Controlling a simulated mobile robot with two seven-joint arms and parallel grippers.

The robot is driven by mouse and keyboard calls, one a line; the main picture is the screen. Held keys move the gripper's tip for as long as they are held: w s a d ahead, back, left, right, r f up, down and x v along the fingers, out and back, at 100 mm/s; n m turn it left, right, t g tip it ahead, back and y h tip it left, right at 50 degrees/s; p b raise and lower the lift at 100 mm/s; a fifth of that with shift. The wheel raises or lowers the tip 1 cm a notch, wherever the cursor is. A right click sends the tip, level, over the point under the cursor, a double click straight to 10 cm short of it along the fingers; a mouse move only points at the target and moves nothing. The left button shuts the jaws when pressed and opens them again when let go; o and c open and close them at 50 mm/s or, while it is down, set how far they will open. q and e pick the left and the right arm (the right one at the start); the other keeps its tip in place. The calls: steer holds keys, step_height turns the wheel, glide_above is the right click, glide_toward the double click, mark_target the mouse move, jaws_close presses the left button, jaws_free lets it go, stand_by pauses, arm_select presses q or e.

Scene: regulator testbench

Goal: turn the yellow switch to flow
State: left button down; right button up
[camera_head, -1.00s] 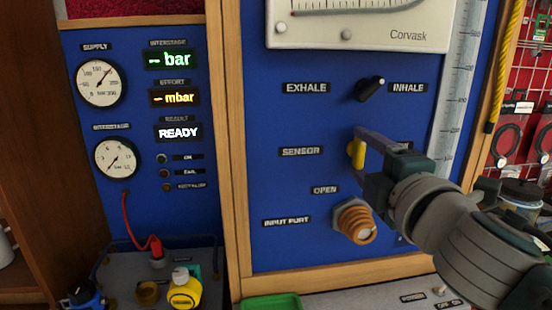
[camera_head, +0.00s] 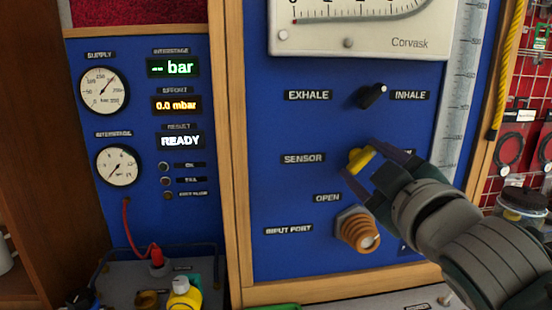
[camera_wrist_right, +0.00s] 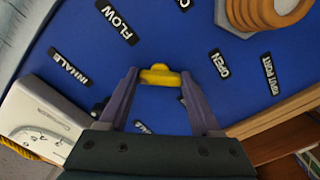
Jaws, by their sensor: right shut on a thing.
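The yellow switch (camera_head: 360,160) is on the blue panel, between the SENSOR label (camera_head: 303,159) and a label at its right mostly hidden by my right gripper. The switch lies tilted, its upper end leaning right. My right gripper (camera_head: 364,160) is shut on it, one finger on each side. In the right wrist view the yellow switch (camera_wrist_right: 160,75) sits between the two fingertips, and the FLOW label (camera_wrist_right: 118,22) shows above and left of it. My left gripper is not in view.
The black EXHALE/INHALE knob (camera_head: 372,95) is just above. The copper-coloured ribbed input port (camera_head: 357,230) is just below my gripper. Gauges and displays fill the left panel (camera_head: 135,225); one display reads READY. A tool rack (camera_head: 520,110) is at the right.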

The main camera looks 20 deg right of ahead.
steer(key=shift+m, duration=0.3)
steer(key=o, duration=1.4)
steer(key=shift+s, duration=0.25)
steer(key=shift+b+v, duration=1.05)
steer(key=shift+v, duration=3.65)
